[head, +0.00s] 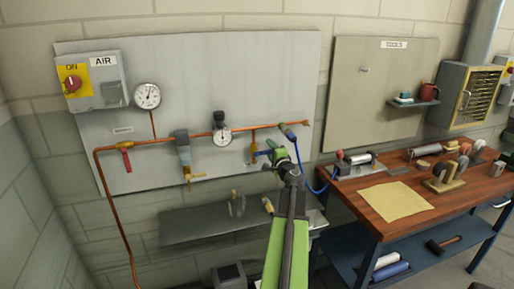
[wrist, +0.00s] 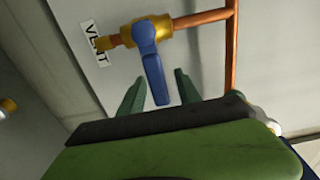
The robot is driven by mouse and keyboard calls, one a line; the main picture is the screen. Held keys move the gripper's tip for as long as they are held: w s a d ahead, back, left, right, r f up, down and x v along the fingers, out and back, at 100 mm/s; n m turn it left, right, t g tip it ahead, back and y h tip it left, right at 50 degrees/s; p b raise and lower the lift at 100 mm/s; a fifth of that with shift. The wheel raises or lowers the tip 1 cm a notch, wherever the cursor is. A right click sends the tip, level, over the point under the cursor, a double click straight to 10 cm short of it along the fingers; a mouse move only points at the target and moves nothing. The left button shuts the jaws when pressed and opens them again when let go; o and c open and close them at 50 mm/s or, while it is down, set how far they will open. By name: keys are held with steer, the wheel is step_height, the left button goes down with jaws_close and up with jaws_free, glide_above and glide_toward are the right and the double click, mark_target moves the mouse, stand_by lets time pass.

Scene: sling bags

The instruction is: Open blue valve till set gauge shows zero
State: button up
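The blue valve handle (wrist: 153,72) hangs from a brass valve body on a copper pipe, beside a "VENT" label (wrist: 94,42) in the wrist view. My gripper (wrist: 160,78) is open, with one green finger on each side of the handle's lower end. Gaps show between the fingers and the handle. In the head view my gripper (head: 277,157) is at the valve and partly covers it; the blue handle (head: 262,153) shows at its left. A round gauge (head: 221,136) sits on the pipe below a black knob; its needle is too small to read.
Another gauge (head: 147,96) is higher on the panel, near the AIR switch box (head: 93,80). A grey shelf (head: 190,226) is below, and a wooden workbench (head: 360,213) stands right.

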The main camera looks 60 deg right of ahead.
steer(key=shift+w+d, duration=0.3)
steer(key=shift+w, duration=0.1)
steer(key=shift+w+a, duration=0.1)
steer(key=c, duration=0.8)
jaws_close()
steer(key=shift+w+a, duration=0.1)
steer(key=shift+w, duration=0.05)
